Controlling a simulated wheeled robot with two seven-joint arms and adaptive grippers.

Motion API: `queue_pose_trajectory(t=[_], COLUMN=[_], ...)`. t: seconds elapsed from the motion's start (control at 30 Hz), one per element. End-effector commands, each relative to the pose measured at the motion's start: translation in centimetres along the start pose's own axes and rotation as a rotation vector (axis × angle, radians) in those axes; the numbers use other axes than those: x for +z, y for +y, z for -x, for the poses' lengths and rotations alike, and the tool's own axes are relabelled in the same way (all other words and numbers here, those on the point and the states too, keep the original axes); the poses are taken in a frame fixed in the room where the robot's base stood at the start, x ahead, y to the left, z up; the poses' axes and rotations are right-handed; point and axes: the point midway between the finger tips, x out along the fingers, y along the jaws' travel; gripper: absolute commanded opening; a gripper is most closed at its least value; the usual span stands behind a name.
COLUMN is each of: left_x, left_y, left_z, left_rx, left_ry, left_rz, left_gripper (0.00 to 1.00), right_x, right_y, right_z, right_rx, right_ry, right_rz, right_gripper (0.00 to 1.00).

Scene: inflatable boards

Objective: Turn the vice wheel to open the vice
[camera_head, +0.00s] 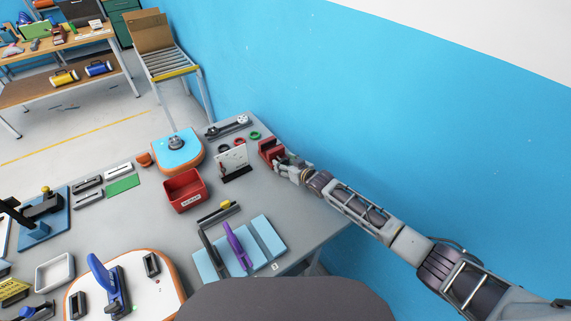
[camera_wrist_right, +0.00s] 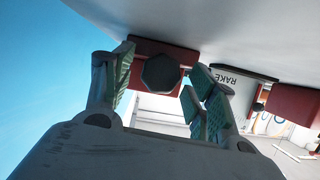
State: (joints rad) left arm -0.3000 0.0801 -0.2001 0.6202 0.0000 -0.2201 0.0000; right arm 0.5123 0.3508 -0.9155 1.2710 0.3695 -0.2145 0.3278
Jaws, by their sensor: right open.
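The red vice (camera_head: 269,149) stands at the right back edge of the grey table, by the blue wall. In the right wrist view, the vice body (camera_wrist_right: 188,55) is a red block with a dark, many-sided wheel (camera_wrist_right: 160,73) on its near face. My right gripper (camera_head: 283,163) is at the vice, reaching in from the right. In the wrist view, the open fingers of my right gripper (camera_wrist_right: 160,80) stand on either side of the wheel, with visible gaps. Whether a fingertip touches it I cannot tell. In the head view the gripper hides the wheel. My left gripper is out of view.
A white sign panel (camera_head: 232,159) stands just left of the vice. Green and red rings (camera_head: 255,135) lie behind it. A red bin (camera_head: 184,190) and blue boards (camera_head: 265,236) with a purple-handled tool (camera_head: 237,245) are nearer. The blue wall (camera_head: 370,110) is close on the right.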

Motion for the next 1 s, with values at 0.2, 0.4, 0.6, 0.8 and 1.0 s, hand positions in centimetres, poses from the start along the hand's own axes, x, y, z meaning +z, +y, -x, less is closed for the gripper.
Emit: queue_pose_trajectory(t=[0.2,0.4,0.6,0.8,1.0], left_x=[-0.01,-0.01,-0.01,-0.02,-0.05], left_y=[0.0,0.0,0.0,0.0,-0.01], left_z=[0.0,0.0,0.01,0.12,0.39], left_rx=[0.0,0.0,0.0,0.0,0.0], left_ry=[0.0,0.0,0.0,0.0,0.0], left_rz=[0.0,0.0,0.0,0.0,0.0], left_gripper=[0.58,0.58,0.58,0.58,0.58], right_x=[0.0,0.0,0.01,0.01,-0.01], right_y=[-0.02,-0.02,-0.03,-0.11,-0.29], right_z=[0.0,0.01,0.01,0.01,-0.01], right_rx=[0.0,0.0,0.0,0.006,0.023], right_ry=[0.0,0.0,0.0,0.0,0.001], right_rz=[0.0,0.0,0.001,0.016,0.059], right_gripper=[0.47,0.21,0.12,0.12,0.12])
